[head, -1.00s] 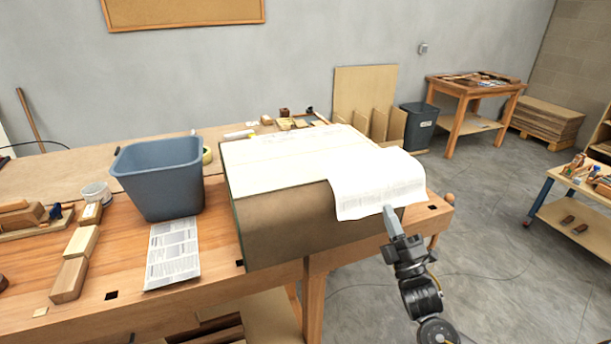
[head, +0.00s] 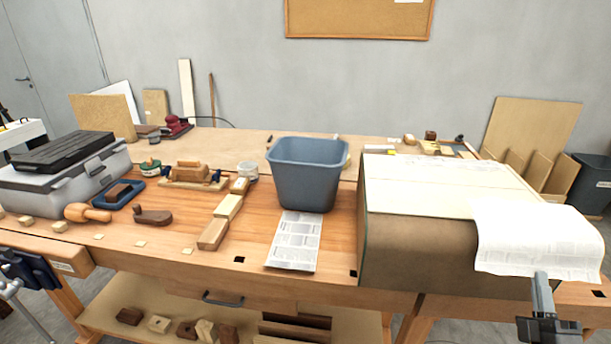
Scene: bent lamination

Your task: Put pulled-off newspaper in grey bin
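A newspaper sheet (head: 540,238) lies over the right part of a brown curved form (head: 430,250) with a pale top and hangs down its front. My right gripper (head: 541,278) is at the sheet's lower front edge, its fingers close together and seemingly pinching the edge; the far finger is hidden. A blue-grey bin (head: 307,185) stands upright on the workbench, left of the form; its floor is hidden. Another newspaper piece (head: 296,240) lies flat on the bench in front of the bin. A darker grey bin (head: 592,185) stands at the right edge. My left gripper is out of view.
Plywood dividers (head: 540,165) stand behind the form. Bare bench shows between the bin and the form.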

